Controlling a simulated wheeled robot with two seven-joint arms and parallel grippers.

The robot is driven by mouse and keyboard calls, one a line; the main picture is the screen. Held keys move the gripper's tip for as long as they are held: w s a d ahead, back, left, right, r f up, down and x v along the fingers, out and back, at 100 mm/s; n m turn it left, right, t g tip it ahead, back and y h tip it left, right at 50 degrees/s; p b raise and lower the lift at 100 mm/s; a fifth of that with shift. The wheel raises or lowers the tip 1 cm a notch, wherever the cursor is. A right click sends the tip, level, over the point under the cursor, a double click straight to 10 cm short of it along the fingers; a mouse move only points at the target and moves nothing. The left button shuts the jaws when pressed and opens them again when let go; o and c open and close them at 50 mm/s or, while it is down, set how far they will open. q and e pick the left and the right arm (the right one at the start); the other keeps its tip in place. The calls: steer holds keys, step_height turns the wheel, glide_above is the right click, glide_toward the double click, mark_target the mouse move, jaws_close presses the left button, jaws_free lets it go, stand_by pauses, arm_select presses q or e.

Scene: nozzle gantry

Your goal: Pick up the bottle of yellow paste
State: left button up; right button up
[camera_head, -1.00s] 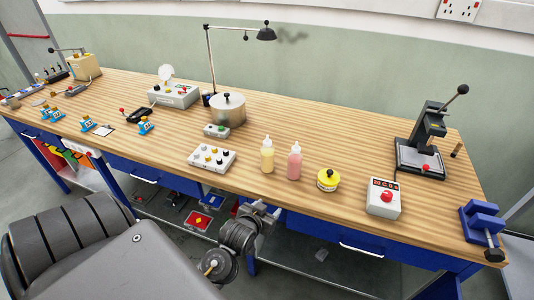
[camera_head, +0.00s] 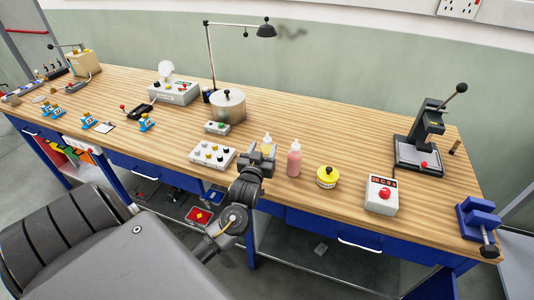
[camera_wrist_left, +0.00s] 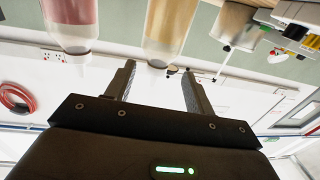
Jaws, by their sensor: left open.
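The bottle of yellow paste (camera_head: 267,148) stands on the workbench. In the head view only its upper part shows, as my left gripper (camera_head: 260,158) is in front of it and hides the rest. In the left wrist view, which is upside down, the yellow bottle (camera_wrist_left: 168,30) lies ahead of the gap between the two fingertips of the left gripper (camera_wrist_left: 158,68). The gripper is open and empty. Whether the fingers touch the bottle cannot be told. My right gripper is in neither view.
A pink bottle (camera_head: 294,160) stands close to the right of the yellow one. A yellow-lidded jar (camera_head: 327,177) and a red-button box (camera_head: 382,195) are further right. A panel of knobs (camera_head: 212,155) lies to the left, with a metal pot (camera_head: 228,108) behind.

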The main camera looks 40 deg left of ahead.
mark_target(269, 138)
arm_select(q)
steer(key=shift+w+a, duration=0.25)
steer(key=shift+w, duration=0.25)
steer(key=shift+w+r, duration=0.15)
steer(key=shift+w, duration=0.1)
steer(key=p+x, duration=0.2)
steer(key=x, duration=0.1)
steer(key=shift+w, duration=0.35)
steer(key=shift+w+a, duration=0.3)
steer(key=shift+w, duration=0.15)
jaws_close()
